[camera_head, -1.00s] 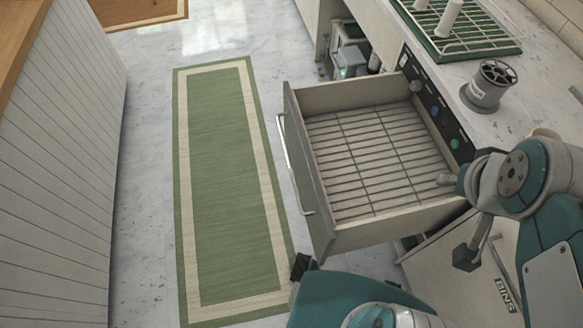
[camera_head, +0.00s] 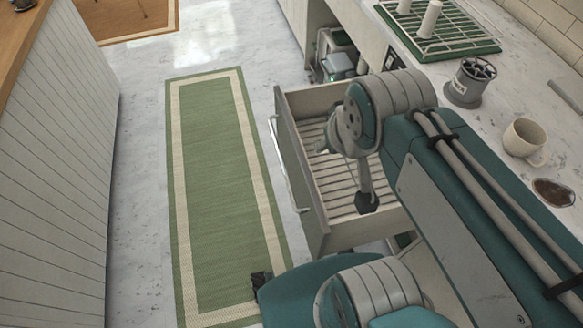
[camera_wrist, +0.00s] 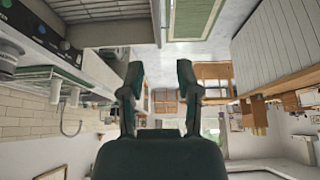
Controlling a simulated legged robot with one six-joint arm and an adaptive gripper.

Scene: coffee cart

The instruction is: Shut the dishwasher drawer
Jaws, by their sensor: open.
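The dishwasher drawer (camera_head: 312,212) stands pulled out from the counter in the head view, with a slatted rack (camera_head: 335,180) inside. Its front panel faces left, and a long metal handle (camera_head: 288,165) runs along it. My arm reaches over the drawer from the right and hides part of its inside and its counter side. In the wrist view, my gripper (camera_wrist: 159,75) is open, with two dark fingers apart and nothing between them. The drawer (camera_wrist: 100,32) also shows there, at the top left and beyond the fingers. I cannot tell whether my arm touches it.
A green rug (camera_head: 215,190) lies on the floor left of the drawer, beside white panelled cabinets (camera_head: 55,170). The counter holds a drying rack (camera_head: 440,30), a grey cylindrical holder (camera_head: 468,83), a mug (camera_head: 524,140) and a small dish (camera_head: 553,192).

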